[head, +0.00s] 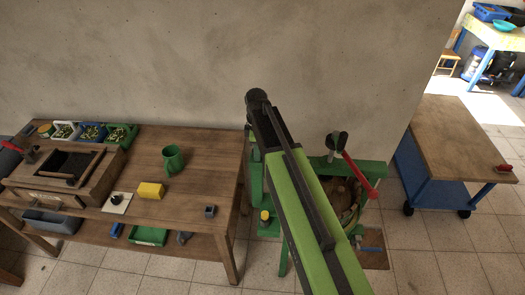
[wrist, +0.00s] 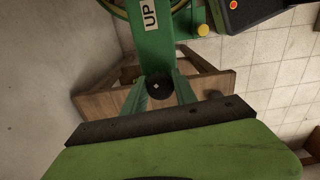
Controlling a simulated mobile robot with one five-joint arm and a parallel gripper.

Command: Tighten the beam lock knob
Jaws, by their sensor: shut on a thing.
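The beam lock knob (wrist: 158,87) is a round black knob with a pale dot at its centre. In the wrist view it sits low on a green upright marked "UP" (wrist: 150,14). My gripper (wrist: 160,106) is shut on the knob; its fingertips are hard to make out against the green parts around them. In the head view my arm reaches over the green machine (head: 345,167) and hides the knob and my gripper. A red-handled lever (head: 358,175) with a dark head stands on the machine. How tight the knob is cannot be seen.
A yellow knob (head: 265,215) is beside my arm. A blue cart (head: 430,180) with a wooden top stands right.

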